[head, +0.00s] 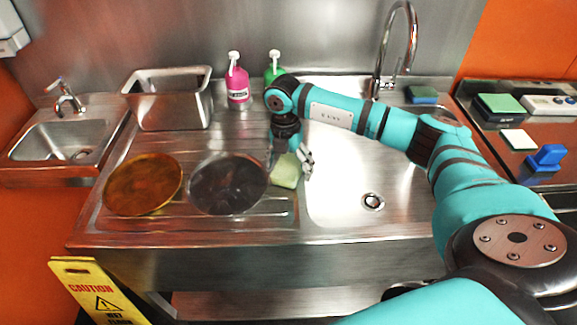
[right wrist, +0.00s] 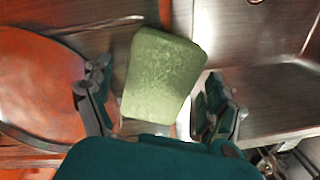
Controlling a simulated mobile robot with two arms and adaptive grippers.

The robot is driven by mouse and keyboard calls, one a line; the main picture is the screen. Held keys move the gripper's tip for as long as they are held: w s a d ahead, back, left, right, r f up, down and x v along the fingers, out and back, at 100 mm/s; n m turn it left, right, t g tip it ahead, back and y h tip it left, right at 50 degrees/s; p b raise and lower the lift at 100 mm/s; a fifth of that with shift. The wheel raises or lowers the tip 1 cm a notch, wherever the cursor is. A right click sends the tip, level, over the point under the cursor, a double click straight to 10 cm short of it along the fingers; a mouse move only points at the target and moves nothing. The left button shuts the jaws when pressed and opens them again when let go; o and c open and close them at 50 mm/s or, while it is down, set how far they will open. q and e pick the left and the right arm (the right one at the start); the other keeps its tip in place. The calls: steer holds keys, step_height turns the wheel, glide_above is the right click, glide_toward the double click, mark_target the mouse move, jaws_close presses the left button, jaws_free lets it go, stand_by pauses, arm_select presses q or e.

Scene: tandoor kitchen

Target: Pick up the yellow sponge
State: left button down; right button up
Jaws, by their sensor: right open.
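The yellow sponge (head: 286,171), a pale yellow-green block, lies on the steel drainboard between the dark round plate and the sink basin. My right gripper (head: 298,157) is over it, pointing down, with its fingers partly hiding the sponge. In the right wrist view the sponge (right wrist: 160,72) shows between the open fingers of my right gripper (right wrist: 158,85). A gap shows on each side, wider at the left finger; the right finger is close to the sponge's lower right edge. My left gripper is not in view.
A dark round plate (head: 228,184) and a copper-coloured one (head: 143,185) lie left of the sponge. The sink basin (head: 345,190) is at right. Pink (head: 237,84) and green (head: 275,68) bottles and a steel container (head: 170,108) stand behind. A blue-green sponge (head: 421,95) lies near the tap.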

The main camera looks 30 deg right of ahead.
mark_target(290, 165)
steer(key=shift+f, duration=0.15)
steer(key=c, duration=0.9)
steer(key=shift+r+b, duration=0.4)
steer(key=shift+r, duration=0.35)
step_height(290, 165, up, 2)
steer(key=shift+s+b, duration=0.15)
steer(key=shift+b, duration=0.35)
steer(key=shift+s+d+r+b, duration=0.1)
steer(key=shift+s+r+b, duration=0.35)
steer(key=shift+s, duration=2.15)
steer(key=shift+s+r+b, duration=0.1)
steer(key=shift+s+b, duration=0.7)
steer(key=shift+s, duration=1.85)
steer(key=shift+s+d+r+b, duration=0.1)
steer(key=shift+s+r+b, duration=0.35)
steer(key=shift+s, duration=2.15)
steer(key=shift+f, duration=0.2)
